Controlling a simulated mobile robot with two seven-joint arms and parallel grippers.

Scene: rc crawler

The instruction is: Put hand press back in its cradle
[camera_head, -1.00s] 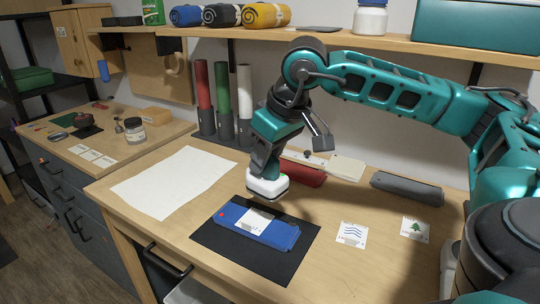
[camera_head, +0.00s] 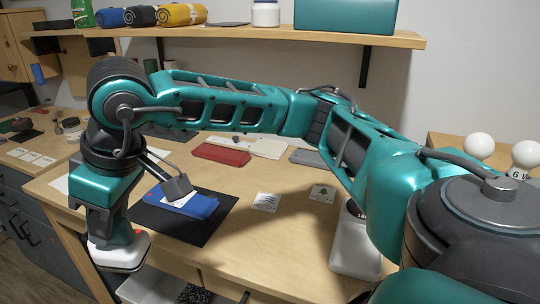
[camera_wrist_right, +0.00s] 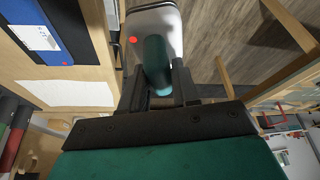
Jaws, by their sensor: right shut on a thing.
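The hand press (camera_head: 118,254) has a white body and a rounded green handle. My right gripper (camera_head: 112,224) is shut on this handle and holds the press in the air at the lower left, in front of the table's front edge. In the right wrist view the green handle (camera_wrist_right: 156,60) sits between the dark fingers (camera_wrist_right: 157,86), with the white body and a red dot beyond. I cannot make out which thing is the cradle. My left gripper is not in view.
A blue case (camera_head: 196,206) lies on a black mat (camera_head: 160,222) on the table. A red case (camera_head: 221,154) and two printed cards are behind and beside it. A white object (camera_head: 352,250) is at the right, partly behind my arm. The middle front tabletop is clear.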

